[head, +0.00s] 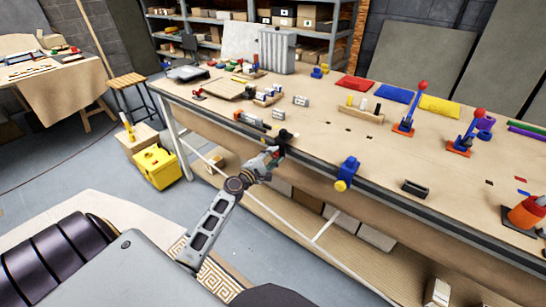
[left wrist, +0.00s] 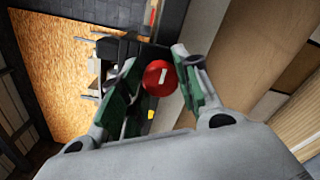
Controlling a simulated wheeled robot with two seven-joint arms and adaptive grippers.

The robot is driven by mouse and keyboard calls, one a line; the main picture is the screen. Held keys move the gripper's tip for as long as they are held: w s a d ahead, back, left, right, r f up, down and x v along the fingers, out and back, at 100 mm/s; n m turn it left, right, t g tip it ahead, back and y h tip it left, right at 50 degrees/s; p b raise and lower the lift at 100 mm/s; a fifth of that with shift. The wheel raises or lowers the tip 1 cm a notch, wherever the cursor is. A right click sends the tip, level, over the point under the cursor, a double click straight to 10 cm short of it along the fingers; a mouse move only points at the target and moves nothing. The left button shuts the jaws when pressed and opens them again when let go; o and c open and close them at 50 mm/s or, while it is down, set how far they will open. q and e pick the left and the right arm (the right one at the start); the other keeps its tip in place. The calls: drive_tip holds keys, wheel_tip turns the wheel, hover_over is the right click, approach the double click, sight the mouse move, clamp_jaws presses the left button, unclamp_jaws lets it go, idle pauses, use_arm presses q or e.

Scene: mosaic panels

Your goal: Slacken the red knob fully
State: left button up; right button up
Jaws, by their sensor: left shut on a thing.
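The red knob (left wrist: 158,76) is round with a white mark on its face, which stands near upright in the left wrist view. My left gripper (left wrist: 156,84) has its green-padded fingers on either side of the knob and is shut on it. In the head view, my left gripper (head: 272,155) is at the front edge of the long workbench, just below a black fixture (head: 285,136). The knob is mostly hidden there by the fingers. My right gripper is not in view.
A blue vise-like piece with a yellow knob (head: 346,174) sits on the bench edge to the right. Grey and orange tools (head: 251,121) lie close behind my left gripper. The workbench (head: 320,130) carries levers and coloured mats farther back. A yellow box (head: 155,167) stands on the floor.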

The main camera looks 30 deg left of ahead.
use_arm(q)
drive_tip(key=shift+f, duration=0.15)
drive_tip(key=o, duration=1)
drive_tip(key=shift+s+a, duration=0.15)
drive_tip(key=shift+s, duration=1.85)
drive_tip(key=shift+s+a, duration=0.2)
drive_tip(key=shift+s, duration=1.8)
drive_tip(key=shift+s+a, duration=0.15)
drive_tip(key=shift+s, duration=1.85)
